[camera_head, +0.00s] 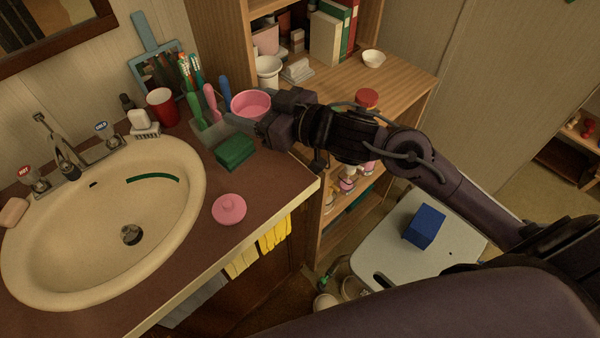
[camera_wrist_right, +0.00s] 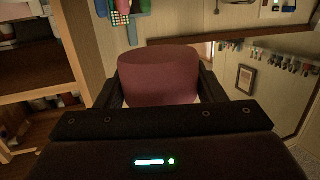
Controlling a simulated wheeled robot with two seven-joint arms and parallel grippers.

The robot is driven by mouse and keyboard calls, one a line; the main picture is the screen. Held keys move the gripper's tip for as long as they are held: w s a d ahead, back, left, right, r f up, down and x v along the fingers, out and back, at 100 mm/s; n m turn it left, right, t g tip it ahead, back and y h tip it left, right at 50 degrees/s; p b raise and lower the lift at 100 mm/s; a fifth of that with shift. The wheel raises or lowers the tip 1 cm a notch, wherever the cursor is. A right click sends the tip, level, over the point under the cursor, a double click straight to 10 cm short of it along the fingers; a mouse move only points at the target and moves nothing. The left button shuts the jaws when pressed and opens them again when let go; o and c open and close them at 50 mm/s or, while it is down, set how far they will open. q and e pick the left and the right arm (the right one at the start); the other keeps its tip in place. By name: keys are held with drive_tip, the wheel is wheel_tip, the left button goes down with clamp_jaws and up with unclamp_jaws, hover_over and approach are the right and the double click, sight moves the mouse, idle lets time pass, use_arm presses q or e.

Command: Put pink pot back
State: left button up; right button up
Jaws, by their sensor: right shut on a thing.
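The pink pot (camera_head: 251,104) is near the back right of the sink counter, in front of the wooden shelf. My right gripper (camera_head: 262,122) is shut on the pot from its right side. In the right wrist view the pot (camera_wrist_right: 158,76) sits between the two dark fingers (camera_wrist_right: 160,95). A round pink lid with a knob (camera_head: 229,208) lies apart on the counter, right of the sink. Whether the pot's base touches the counter is hidden by the gripper. My left gripper is not in view.
A green box (camera_head: 235,151) and a holder with brushes (camera_head: 207,120) stand close by the pot. A red cup (camera_head: 162,106) is further left, behind the sink (camera_head: 110,220). The wooden shelf (camera_head: 400,80) holds a small white bowl (camera_head: 373,58) and has bare room on top.

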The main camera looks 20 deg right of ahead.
drive_tip(key=shift+d+r, duration=0.15)
drive_tip(key=shift+d, duration=0.4)
drive_tip(key=shift+d+f+h, duration=0.2)
drive_tip(key=shift+h, duration=0.1)
drive_tip(key=b, duration=0.2)
hover_over(271, 178)
wheel_tip(271, 178, down, 15)
drive_tip(key=shift+r, duration=0.2)
drive_tip(key=shift+f, duration=2.4)
drive_tip(key=shift+f, duration=0.2)
drive_tip(key=o, duration=1)
drive_tip(key=shift+o, duration=0.2)
drive_tip(key=shift+r, duration=0.1)
